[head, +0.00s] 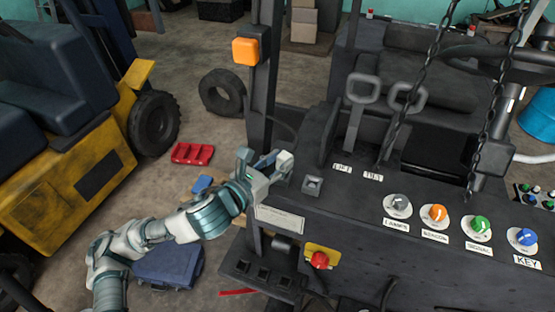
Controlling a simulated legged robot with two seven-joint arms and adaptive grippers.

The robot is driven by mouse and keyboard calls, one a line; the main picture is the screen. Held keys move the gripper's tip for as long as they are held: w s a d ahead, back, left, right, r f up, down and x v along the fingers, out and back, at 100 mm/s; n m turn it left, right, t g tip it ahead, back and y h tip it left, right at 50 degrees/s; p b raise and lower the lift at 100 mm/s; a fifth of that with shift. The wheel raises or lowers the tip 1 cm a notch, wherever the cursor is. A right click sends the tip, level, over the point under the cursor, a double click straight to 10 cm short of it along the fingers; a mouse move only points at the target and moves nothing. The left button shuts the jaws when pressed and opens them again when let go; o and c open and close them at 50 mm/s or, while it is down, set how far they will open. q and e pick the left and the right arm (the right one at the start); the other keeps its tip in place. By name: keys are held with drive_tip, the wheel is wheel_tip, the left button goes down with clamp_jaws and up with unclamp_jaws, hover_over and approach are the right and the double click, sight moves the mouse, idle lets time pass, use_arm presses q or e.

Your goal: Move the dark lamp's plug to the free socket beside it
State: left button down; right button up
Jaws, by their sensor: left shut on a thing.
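My left gripper (275,165) is at the left end of the dark console, beside the dark post. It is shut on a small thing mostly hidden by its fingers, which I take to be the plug. A square grey fitting (312,185) sits on the console just right of the gripper. Several dark square openings, perhaps sockets, are in the low ledge (263,273) below the gripper. An orange lamp (247,51) is mounted high on the post; I cannot tell whether it is lit. My right gripper is out of view.
Labelled knobs, one of them orange (438,213), line the console (370,240). A red stop button (320,260) is on its front. Two levers (362,88) and hanging chains (411,80) stand behind. A red tray (193,153) and blue case (170,264) lie on the floor.

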use_arm(q)
drive_tip(key=shift+a, duration=0.1)
idle(0.3)
drive_tip(key=shift+f+b, duration=0.5)
drive_tip(key=shift+f, duration=0.35)
idle(0.3)
drive_tip(key=c, duration=0.7)
unclamp_jaws()
drive_tip(key=shift+r, duration=0.15)
